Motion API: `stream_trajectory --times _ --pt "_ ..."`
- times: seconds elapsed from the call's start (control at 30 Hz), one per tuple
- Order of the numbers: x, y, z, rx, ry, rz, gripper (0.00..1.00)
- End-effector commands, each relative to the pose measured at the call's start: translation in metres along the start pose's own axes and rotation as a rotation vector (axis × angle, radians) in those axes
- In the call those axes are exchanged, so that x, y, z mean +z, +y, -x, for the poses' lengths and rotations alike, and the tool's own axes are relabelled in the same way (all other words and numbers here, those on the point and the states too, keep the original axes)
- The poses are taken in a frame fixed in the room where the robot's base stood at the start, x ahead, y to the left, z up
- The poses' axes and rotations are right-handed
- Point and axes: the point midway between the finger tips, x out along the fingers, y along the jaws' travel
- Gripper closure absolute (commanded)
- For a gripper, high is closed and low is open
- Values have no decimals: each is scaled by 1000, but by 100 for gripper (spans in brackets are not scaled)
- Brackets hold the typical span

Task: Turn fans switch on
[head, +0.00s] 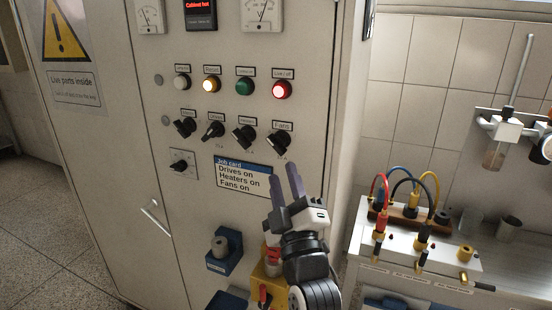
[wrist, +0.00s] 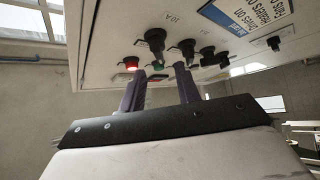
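The fans switch (head: 279,141) is a black rotary knob at the right end of the row of knobs on the grey cabinet. Its handle leans to the upper left. In the wrist view a large black knob (wrist: 155,40), apparently the same one, shows beyond my fingertips. My gripper (head: 284,168) is just below the fans switch in the head view, fingers pointing up. In the wrist view its two purple-grey fingers (wrist: 165,70) stand apart with nothing between them. They appear clear of the knob.
Other knobs (head: 244,137) sit close by on the left, below a row of lamps; the red lamp (head: 281,89) is lit. A job card (head: 243,176) reads drives, heaters and fans on. A bench (head: 430,245) with coloured cables stands at the right.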

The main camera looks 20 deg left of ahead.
Motion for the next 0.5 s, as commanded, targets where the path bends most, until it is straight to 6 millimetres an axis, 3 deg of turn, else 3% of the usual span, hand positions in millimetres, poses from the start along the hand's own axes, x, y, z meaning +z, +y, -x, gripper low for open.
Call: stream_trajectory --times 0.1,0.3,0.5 --pt "2 -1 -2 9 -3 -3 67" --pt "-2 6 -51 6 -6 -6 67" --pt "-1 4 -78 6 -7 -5 67"
